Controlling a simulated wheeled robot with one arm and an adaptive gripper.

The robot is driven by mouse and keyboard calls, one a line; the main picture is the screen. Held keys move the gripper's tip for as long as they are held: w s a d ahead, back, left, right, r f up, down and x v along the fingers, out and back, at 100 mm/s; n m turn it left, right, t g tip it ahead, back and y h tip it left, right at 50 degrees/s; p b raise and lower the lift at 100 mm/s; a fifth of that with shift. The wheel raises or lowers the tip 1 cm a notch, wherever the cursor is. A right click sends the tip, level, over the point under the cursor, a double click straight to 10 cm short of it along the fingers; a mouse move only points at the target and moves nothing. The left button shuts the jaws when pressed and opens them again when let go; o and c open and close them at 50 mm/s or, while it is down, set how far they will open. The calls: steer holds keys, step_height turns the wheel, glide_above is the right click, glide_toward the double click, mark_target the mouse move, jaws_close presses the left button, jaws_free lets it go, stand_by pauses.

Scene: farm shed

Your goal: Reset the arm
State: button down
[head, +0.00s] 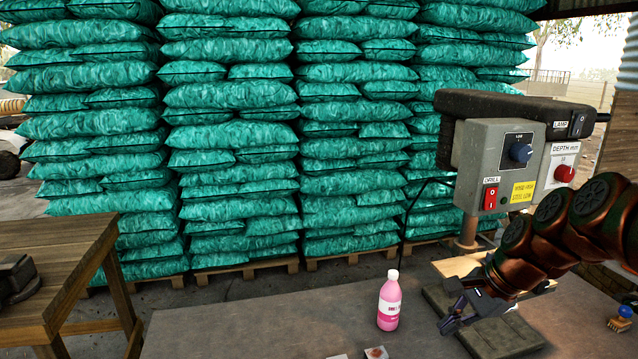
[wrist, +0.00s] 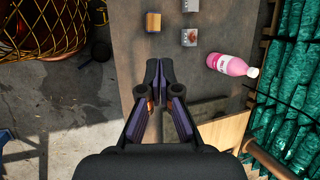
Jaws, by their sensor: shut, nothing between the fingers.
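My arm (head: 565,235) reaches in from the right in the head view, in front of the drill press. The bottle also shows in the wrist view (wrist: 228,64), right of the fingers.
The drill press control box (head: 500,165) stands close behind my arm. Small blocks (wrist: 190,38) lie on the bench beyond the fingertips. A wooden table (head: 45,260) is at left. Stacked green sacks (head: 230,130) fill the back.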

steer(key=s+a+f+n+g+h, duration=0.25)
steer(key=s+a+n, duration=0.5)
steer(key=s, duration=0.45)
steer(key=s+f+n+g+h, duration=0.1)
steer(key=s+f+n, duration=0.1)
steer(key=s, duration=0.5)
steer(key=s+f+n+g+h, duration=0.1)
steer(key=s+f+n, duration=0.1)
steer(key=s+n, duration=0.3)
steer(key=s, duration=0.2)
steer(key=shift+s+d+f, duration=0.2)
steer(key=shift+s+d, duration=0.2)
